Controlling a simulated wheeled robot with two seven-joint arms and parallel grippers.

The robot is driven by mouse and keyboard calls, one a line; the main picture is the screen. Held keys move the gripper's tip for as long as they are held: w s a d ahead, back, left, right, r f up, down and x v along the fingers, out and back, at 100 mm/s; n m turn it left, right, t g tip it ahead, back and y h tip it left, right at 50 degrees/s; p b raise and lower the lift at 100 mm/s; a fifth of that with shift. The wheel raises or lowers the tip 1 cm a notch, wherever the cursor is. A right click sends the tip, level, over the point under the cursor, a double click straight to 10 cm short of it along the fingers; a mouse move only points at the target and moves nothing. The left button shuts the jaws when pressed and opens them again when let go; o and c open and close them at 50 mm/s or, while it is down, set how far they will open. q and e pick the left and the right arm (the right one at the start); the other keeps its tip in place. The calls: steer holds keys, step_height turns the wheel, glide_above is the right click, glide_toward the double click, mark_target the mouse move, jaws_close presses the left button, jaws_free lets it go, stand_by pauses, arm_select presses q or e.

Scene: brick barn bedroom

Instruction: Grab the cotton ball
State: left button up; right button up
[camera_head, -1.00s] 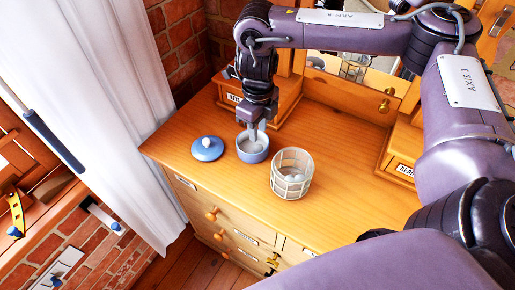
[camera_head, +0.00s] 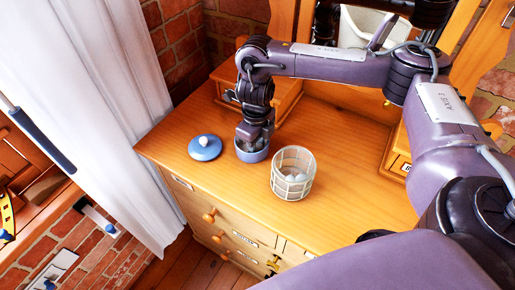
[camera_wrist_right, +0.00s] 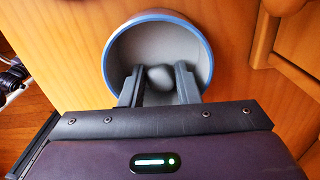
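A small blue-rimmed bowl (camera_head: 252,155) stands on the wooden dresser, left of the wire basket. My right gripper (camera_head: 254,140) points down into it, and its fingertips are hidden by the bowl in the head view. In the right wrist view, the bowl (camera_wrist_right: 203,45) is pale grey inside and holds a round grey-white cotton ball (camera_wrist_right: 160,75). The right gripper's two fingers (camera_wrist_right: 159,84) are apart, one on each side of the ball, with small gaps showing. My left gripper is not in view.
A blue lid with a white knob (camera_head: 205,147) lies left of the bowl. The dresser top (camera_head: 350,195) is clear towards the right. Small drawer boxes and a mirror are behind.

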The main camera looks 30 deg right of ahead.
steer(key=c, duration=0.6)
jaws_close()
